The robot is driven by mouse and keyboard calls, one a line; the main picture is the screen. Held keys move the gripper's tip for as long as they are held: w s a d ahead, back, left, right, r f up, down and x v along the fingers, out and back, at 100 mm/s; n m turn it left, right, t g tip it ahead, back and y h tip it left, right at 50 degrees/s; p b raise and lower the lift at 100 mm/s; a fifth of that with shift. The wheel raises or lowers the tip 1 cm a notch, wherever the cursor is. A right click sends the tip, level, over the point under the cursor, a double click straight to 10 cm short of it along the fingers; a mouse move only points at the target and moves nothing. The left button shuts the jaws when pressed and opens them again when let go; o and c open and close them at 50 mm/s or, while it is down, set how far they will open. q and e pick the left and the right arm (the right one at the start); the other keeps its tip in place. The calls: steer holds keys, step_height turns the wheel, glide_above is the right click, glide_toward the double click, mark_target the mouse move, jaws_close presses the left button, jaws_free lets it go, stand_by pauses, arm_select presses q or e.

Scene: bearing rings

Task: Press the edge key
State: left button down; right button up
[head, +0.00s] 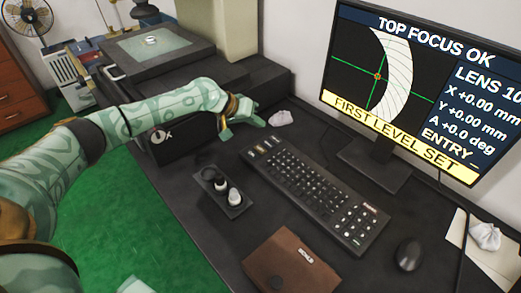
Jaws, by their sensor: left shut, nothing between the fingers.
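A dark keyboard (312,192) lies on the desk in front of the monitor. A few pale, lit-looking keys (263,146) are at its far left end, and a cluster of white-marked keys (352,222) is at its near right end. Key labels are too small to read, so I cannot tell which is the edge key. My left gripper (262,123) is shut and empty, just beyond the far left end of the keyboard. I cannot tell whether it touches anything. The monitor (420,85) reads "TOP FOCUS OK" and "FIRST LEVEL SET". My right gripper is not in view.
A crumpled pale lump (281,118) lies beside my left gripper. A small dark tray (222,192) with knobs stands left of the keyboard. A brown folder (290,262) lies in front, and a mouse (408,254) at the right. A stage machine (155,50) stands at the back left.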

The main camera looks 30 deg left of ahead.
arm_select(q)
steer(key=b, duration=0.4)
glide_above(257, 150)
step_height(257, 150, down, 6)
steer(key=shift+f, duration=0.25)
steer(key=shift+f+b, duration=0.5)
steer(key=shift+f, duration=0.25)
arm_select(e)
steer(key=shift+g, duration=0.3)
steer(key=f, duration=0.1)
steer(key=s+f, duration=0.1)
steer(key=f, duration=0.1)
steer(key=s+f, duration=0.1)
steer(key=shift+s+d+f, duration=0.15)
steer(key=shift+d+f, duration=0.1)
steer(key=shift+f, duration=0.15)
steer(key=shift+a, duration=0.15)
arm_select(q)
steer(key=shift+f, duration=0.4)
steer(key=shift+f, duration=0.35)
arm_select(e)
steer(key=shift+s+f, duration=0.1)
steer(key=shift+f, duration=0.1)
arm_select(q)
steer(key=shift+r+p, duration=0.45)
steer(key=shift+r, duration=0.35)
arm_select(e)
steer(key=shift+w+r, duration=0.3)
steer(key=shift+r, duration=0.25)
